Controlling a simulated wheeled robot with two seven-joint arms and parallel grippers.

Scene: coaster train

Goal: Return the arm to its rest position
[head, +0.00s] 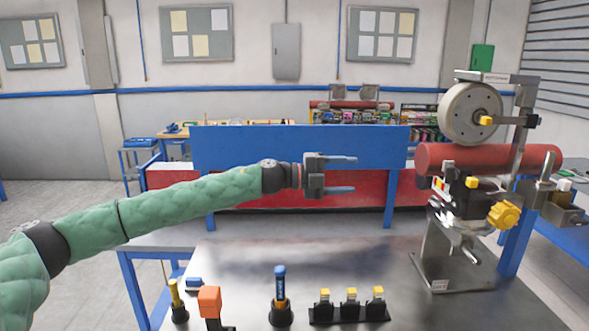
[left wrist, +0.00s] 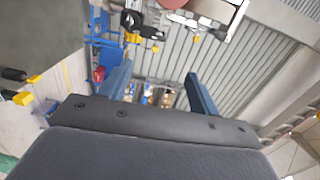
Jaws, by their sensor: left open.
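My left arm, in a green padded sleeve, reaches in from the left in the head view. Its gripper (head: 340,174) is held in the air above the far part of the metal table, with its two fingers spread and pointing right. Nothing is between the fingers. In the left wrist view the open fingers (left wrist: 158,88) also show apart and empty, with the wall and part of the machine beyond them. My right gripper is in neither view.
A metal table (head: 360,262) carries a machine with a grey wheel (head: 470,112) and red roller (head: 485,158) at right. A blue-handled tool (head: 280,285), an orange-topped item (head: 209,302) and several yellow-topped pieces (head: 350,304) stand along the front. The table's middle is clear.

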